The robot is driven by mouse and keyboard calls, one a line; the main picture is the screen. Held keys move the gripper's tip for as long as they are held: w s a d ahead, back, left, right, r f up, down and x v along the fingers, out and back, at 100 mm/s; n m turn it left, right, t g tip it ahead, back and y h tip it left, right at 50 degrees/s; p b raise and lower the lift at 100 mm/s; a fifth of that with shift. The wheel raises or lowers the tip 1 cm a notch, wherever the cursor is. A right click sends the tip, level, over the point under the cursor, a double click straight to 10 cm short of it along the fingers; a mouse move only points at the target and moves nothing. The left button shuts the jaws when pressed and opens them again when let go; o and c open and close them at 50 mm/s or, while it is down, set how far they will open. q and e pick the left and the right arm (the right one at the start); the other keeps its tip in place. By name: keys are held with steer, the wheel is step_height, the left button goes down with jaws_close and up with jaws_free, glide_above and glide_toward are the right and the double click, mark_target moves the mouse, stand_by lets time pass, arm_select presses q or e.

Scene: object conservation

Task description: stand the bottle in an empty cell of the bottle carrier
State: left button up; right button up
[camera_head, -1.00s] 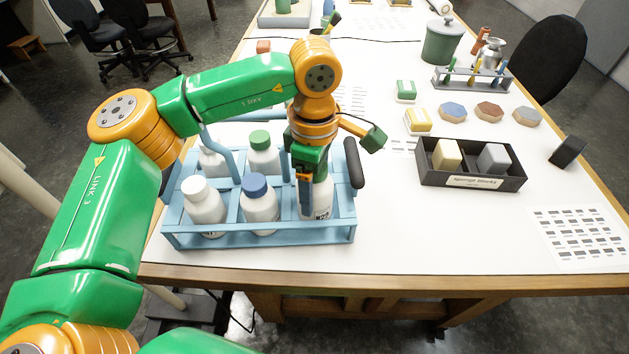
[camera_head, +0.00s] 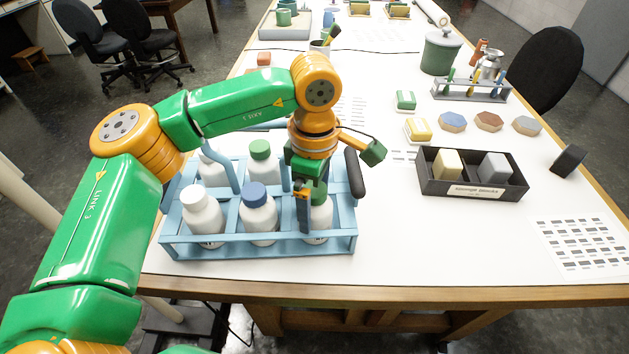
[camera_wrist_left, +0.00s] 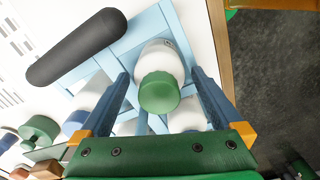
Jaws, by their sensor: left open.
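The bottle (camera_head: 321,217), white with a green cap (camera_wrist_left: 158,93), stands in the front right cell of the blue bottle carrier (camera_head: 290,246). It looks upright, with its base down among the carrier's bars. My left gripper (camera_head: 312,214) is over this cell, pointing down. Its fingers are open on either side of the bottle, as the left wrist view (camera_wrist_left: 158,74) shows. Other white bottles fill the front left (camera_head: 202,212), front middle (camera_head: 258,215), back left and back middle (camera_head: 263,165) cells. My arm hides most of the back right cell. My right gripper is not in view.
The carrier's dark handle grip (camera_head: 354,173) rises close to the right of my gripper. A black tray of sponge blocks (camera_head: 472,187) lies further right. The table front right of the carrier is clear up to a printed sheet (camera_head: 585,248).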

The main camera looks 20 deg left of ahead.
arm_select(q)
step_height(320, 180, up, 13)
steer(key=shift+f, duration=0.1)
stand_by(0.4)
